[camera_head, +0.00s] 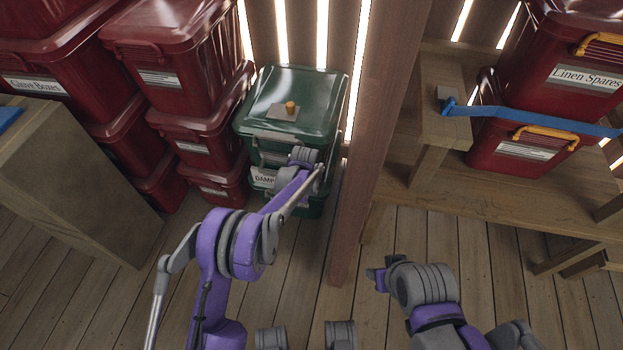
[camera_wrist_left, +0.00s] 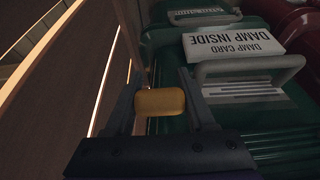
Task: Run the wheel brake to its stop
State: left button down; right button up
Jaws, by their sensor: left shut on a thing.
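A small yellow block (camera_wrist_left: 160,103), which I take to be the wheel brake's tab, sits low by the front of a green lidded bin in the left wrist view. My left gripper (camera_wrist_left: 162,88) is shut on it, one dark finger on each side. In the head view my left wrist hides this block and part of the front of the green bin (camera_head: 300,85). The bin's wheels do not show. My right gripper (camera_head: 375,279) is low over the floor, apart from the bins; its fingers are too small to judge.
A wooden post (camera_head: 375,130) stands close right of the green bin. Red bins (camera_head: 185,70) are stacked at its left. A shelf (camera_head: 450,195) at the right holds more red bins (camera_head: 520,140) and a blue strap (camera_head: 540,119). An orange knob (camera_head: 291,107) is on the green lid.

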pick_arm(q)
jog(key=shift+a, duration=0.1)
dwell(0.4)
jog(key=shift+c, duration=1.2)
grip_release()
jog(key=shift+r, duration=0.1)
jog(key=p+v, duration=0.1)
jog(key=v, duration=0.9)
jog(key=shift+r+p, duration=0.35)
